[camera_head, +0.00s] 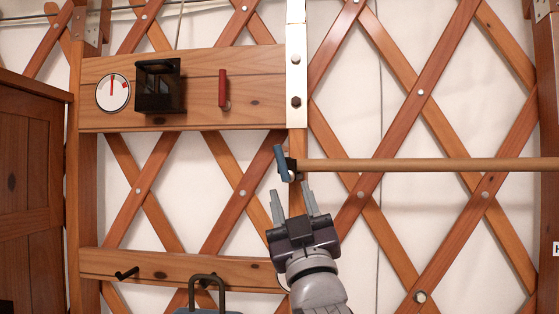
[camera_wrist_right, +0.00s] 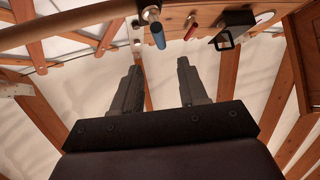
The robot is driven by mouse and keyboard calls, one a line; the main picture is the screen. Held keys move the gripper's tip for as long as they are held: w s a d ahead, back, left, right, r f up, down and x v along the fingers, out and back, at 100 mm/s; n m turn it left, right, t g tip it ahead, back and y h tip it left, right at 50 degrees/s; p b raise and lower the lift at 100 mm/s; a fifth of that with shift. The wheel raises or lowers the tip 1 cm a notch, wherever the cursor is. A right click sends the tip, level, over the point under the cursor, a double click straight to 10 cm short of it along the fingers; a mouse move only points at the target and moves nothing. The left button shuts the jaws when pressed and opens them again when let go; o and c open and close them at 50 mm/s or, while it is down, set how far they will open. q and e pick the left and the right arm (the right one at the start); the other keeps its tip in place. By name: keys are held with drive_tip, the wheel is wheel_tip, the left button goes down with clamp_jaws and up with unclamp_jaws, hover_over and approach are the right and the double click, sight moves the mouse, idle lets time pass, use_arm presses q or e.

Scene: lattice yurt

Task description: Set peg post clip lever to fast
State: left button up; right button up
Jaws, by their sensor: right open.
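The clip lever (camera_head: 281,161) is a short blue-grey handle on a dark clip, at the left end of a horizontal wooden rod, just below the white metal post strip. It is tilted, its top leaning slightly left. In the right wrist view the blue lever (camera_wrist_right: 158,37) hangs from a round metal end beyond the fingertips. My right gripper (camera_head: 291,188) is open and empty, just below the lever and apart from it. Its two fingers also show in the right wrist view (camera_wrist_right: 158,66). No fast marking is readable. My left gripper is not in view.
A wooden board (camera_head: 200,66) at upper left carries a round dial (camera_head: 113,92), a black box (camera_head: 158,86) and a red handle (camera_head: 223,88). The wooden rod (camera_head: 430,164) runs right across the lattice. Below are a black hook (camera_head: 127,273) and a black looped handle (camera_head: 207,278).

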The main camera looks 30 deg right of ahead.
sight(281, 159)
drive_tip(key=p+x, duration=0.5)
drive_tip(key=x, duration=0.5)
drive_tip(key=shift+r, duration=0.15)
drive_tip(key=shift+w+d+r+p, duration=0.2)
drive_tip(key=shift+w+p, duration=0.25)
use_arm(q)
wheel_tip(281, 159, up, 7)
